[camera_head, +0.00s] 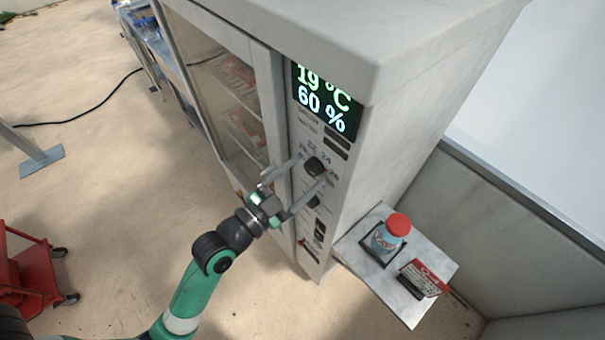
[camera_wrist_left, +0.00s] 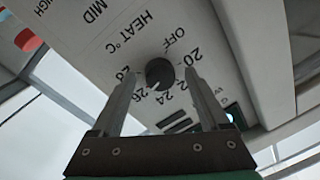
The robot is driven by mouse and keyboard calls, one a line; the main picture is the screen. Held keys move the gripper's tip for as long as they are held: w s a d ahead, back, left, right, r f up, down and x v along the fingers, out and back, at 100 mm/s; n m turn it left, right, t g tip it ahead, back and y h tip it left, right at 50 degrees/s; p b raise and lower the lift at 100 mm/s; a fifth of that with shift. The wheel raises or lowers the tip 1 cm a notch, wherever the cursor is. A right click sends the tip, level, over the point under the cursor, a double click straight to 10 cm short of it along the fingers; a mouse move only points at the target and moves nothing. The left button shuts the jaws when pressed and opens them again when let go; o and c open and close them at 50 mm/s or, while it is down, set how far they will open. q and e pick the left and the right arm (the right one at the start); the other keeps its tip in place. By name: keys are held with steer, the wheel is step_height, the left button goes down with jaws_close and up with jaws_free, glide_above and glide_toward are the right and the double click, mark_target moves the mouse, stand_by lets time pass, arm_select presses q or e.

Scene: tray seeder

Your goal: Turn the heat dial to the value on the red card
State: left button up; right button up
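The heat dial is a small black knob on the cabinet's front panel; it shows in the head view (camera_head: 315,167) and the wrist view (camera_wrist_left: 160,73). Around it are OFF and numbers from 20 to 28. Its pale mark points to the lower left in the wrist view, near 24 and 26; the exact value is unclear. My left gripper (camera_head: 309,171) is open, one finger on each side of the dial, also in the wrist view (camera_wrist_left: 159,74). Gaps show between fingers and knob. The red card (camera_head: 428,277) stands on the side shelf; its value is too small to read.
The cabinet display (camera_head: 325,100) reads 19 °C and 60 %. A second knob (camera_head: 313,201) sits just below the dial. A blue bottle with a red cap (camera_head: 386,238) stands on the side shelf (camera_head: 407,310). A red cart (camera_head: 30,275) is at lower left.

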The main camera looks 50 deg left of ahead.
arm_select(q)
steer(key=shift+s, duration=0.1)
steer(key=s, duration=1.1)
steer(key=shift+s+d+f, duration=0.15)
steer(key=shift+s+d, duration=0.05)
steer(key=shift+d, duration=0.25)
steer(key=shift+d, duration=0.1)
